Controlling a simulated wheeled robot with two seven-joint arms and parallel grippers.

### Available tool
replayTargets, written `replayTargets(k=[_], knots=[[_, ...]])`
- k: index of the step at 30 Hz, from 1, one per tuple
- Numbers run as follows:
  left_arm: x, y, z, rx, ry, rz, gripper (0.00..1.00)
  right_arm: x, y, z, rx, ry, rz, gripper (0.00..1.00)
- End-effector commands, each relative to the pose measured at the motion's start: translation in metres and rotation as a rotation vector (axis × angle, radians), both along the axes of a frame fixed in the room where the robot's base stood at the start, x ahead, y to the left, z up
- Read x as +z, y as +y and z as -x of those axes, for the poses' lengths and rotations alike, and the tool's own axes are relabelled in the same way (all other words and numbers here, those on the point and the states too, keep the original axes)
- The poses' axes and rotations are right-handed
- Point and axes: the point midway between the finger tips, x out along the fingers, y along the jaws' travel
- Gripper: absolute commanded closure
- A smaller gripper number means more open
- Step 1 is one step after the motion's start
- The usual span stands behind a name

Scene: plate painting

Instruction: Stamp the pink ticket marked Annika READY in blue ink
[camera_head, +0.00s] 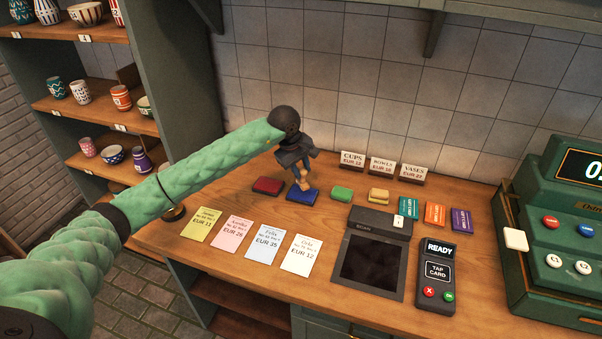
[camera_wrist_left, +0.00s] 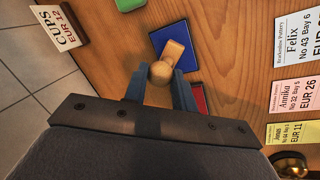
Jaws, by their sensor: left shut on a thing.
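My left gripper (camera_head: 299,160) is shut on the handle of a small wooden stamp (camera_head: 304,183). In the left wrist view, the stamp's round knob (camera_wrist_left: 160,72) sits between the fingers. The stamp is over the blue ink pad (camera_head: 303,197); I cannot tell whether it touches the pad. The blue pad also shows in the left wrist view (camera_wrist_left: 187,34). The pink ticket marked Annika (camera_head: 231,236) lies flat near the counter's front edge, between the yellow and blue tickets. It also shows in the left wrist view (camera_wrist_left: 294,93). My right gripper is out of view.
A red pad (camera_head: 268,186) is left of the blue one; green (camera_head: 342,193) and yellow pads (camera_head: 378,196) are right. Yellow (camera_head: 201,224), blue (camera_head: 264,244) and white tickets (camera_head: 302,255) flank the pink one. A scale (camera_head: 377,222), card terminal (camera_head: 436,276) and till (camera_head: 560,215) stand right.

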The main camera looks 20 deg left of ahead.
Motion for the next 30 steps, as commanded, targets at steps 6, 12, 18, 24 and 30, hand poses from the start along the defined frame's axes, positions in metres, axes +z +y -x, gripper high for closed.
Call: replayTargets(k=[6, 12, 18, 24, 30], knots=[[0.015, 0.001, 0.000, 0.001, -0.001, -0.002, 0.88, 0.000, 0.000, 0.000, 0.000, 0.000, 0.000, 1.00], [0.028, 0.000, 0.000, 0.000, -0.001, 0.000, 0.88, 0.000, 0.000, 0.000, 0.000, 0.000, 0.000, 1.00], [0.038, 0.000, 0.000, 0.000, -0.001, -0.001, 0.88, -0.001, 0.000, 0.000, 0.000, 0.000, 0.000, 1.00], [0.039, 0.000, 0.000, 0.000, -0.001, -0.001, 0.88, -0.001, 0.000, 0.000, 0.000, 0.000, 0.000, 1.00], [0.038, 0.000, 0.000, 0.000, 0.000, -0.001, 0.88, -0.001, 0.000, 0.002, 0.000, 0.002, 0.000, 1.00]])
